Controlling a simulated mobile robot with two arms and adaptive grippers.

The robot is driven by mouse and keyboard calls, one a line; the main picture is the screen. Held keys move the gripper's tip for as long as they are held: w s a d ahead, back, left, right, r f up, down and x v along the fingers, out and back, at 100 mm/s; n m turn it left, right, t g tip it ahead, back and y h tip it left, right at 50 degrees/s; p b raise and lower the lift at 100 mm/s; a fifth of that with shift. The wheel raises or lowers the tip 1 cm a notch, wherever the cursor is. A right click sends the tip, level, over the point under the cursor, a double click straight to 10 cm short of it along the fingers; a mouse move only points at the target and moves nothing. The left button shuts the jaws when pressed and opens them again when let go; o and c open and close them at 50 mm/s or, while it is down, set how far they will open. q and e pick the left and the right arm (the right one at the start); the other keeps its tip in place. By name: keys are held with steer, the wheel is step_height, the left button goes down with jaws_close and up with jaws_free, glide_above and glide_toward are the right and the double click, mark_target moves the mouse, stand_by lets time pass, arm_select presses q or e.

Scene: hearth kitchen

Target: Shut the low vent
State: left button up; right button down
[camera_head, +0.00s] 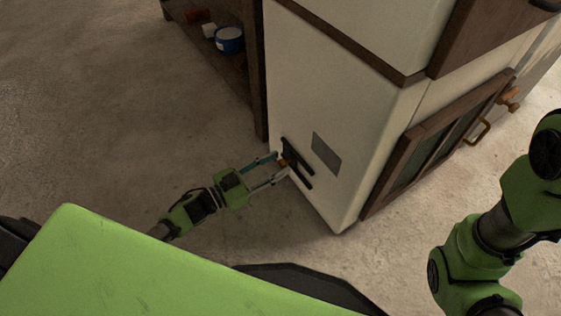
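The low vent is on the white side wall of the stove-like unit, near the floor. A flat grey rectangle (327,154) shows on that wall, with dark rails (300,177) just left of it. A small orange-brown knob (285,163) sits between the rails. My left gripper (281,164) reaches in from the left, its two fingers apart on either side of the knob. I cannot tell whether the fingers touch it. Whether the grey rectangle is a cover or the opening is unclear. My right gripper is out of view; only green links of that arm show at right.
A dark wooden shelf (258,75) stands behind at the left, holding a blue tin (229,40) and small items. The floor (90,120) at left is clear.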

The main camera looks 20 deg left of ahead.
arm_select(q)
steer(key=v, duration=1)
steer(key=shift+w, duration=0.1)
